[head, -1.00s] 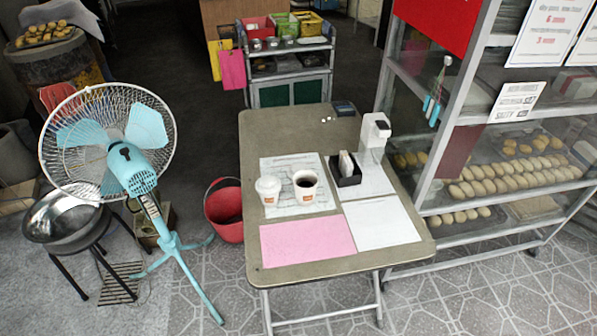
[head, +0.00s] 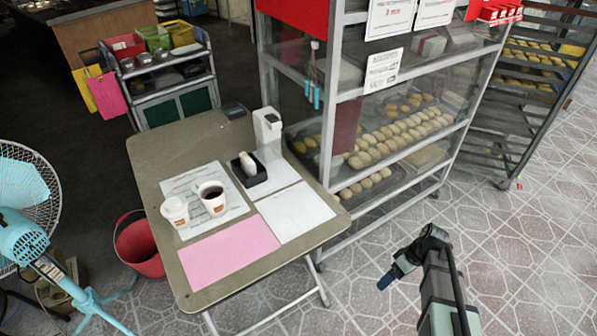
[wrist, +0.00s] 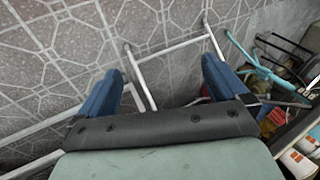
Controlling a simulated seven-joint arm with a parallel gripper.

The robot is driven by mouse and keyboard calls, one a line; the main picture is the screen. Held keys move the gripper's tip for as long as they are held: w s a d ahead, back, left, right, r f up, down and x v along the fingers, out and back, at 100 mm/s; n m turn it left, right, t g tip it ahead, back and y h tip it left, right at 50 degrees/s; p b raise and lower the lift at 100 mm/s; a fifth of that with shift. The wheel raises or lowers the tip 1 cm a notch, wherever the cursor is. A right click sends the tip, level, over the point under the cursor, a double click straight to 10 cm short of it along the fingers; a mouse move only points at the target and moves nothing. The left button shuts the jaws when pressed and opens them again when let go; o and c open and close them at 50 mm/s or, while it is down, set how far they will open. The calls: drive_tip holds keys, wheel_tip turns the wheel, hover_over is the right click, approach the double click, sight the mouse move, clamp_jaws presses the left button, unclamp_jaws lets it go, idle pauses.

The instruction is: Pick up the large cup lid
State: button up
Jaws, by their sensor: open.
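A white-lidded cup (head: 174,208) stands on the table at the left. A larger open cup of dark drink (head: 212,195) stands beside it, with no lid on it. White pieces, possibly lids, stand in a small black holder (head: 255,180) behind the cups; I cannot tell which is the large lid. My gripper (head: 387,279) is over the floor to the right of the table, apart from everything there. In the wrist view its blue fingers (wrist: 160,68) are spread and empty. Both cups show partly at that view's lower right.
The folding table (head: 180,145) also carries a pink sheet (head: 228,252), a white sheet (head: 294,212) and a white dispenser (head: 268,130). A glass bread cabinet (head: 400,110) stands close at its right. A red bucket (head: 140,247) and fan (head: 22,235) are left. Floor at front right is clear.

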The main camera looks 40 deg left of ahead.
drive_tip(key=w+a+r+n, duration=0.1)
drive_tip(key=a+r, duration=0.5)
drive_tip(key=a, duration=0.3)
drive_tip(key=w+a+r+n, duration=0.1)
drive_tip(key=a+r+n, duration=0.1)
drive_tip(key=a+r, duration=0.5)
drive_tip(key=w+a+r+n, duration=0.1)
drive_tip(key=w+a+r, duration=0.1)
drive_tip(key=a+r, duration=0.4)
drive_tip(key=shift+a+r, duration=0.15)
drive_tip(key=shift+a, duration=1.1)
drive_tip(key=shift+a+r, duration=0.1)
drive_tip(key=shift+a, duration=1.15)
drive_tip(key=s+a+r+m, duration=0.2)
drive_tip(key=a+r+m, duration=0.1)
drive_tip(key=a, duration=0.7)
drive_tip(key=m+t+h, duration=0.3)
drive_tip(key=m+t, duration=0.1)
drive_tip(key=m, duration=1.1)
approach(202, 181)
wheel_tip(202, 181, down, 4)
drive_tip(key=shift+w+d+r, duration=0.1)
drive_tip(key=shift+d+r, duration=0.05)
drive_tip(key=shift+r, duration=0.05)
drive_tip(key=shift+f, duration=2.55)
drive_tip(key=c, duration=0.7)
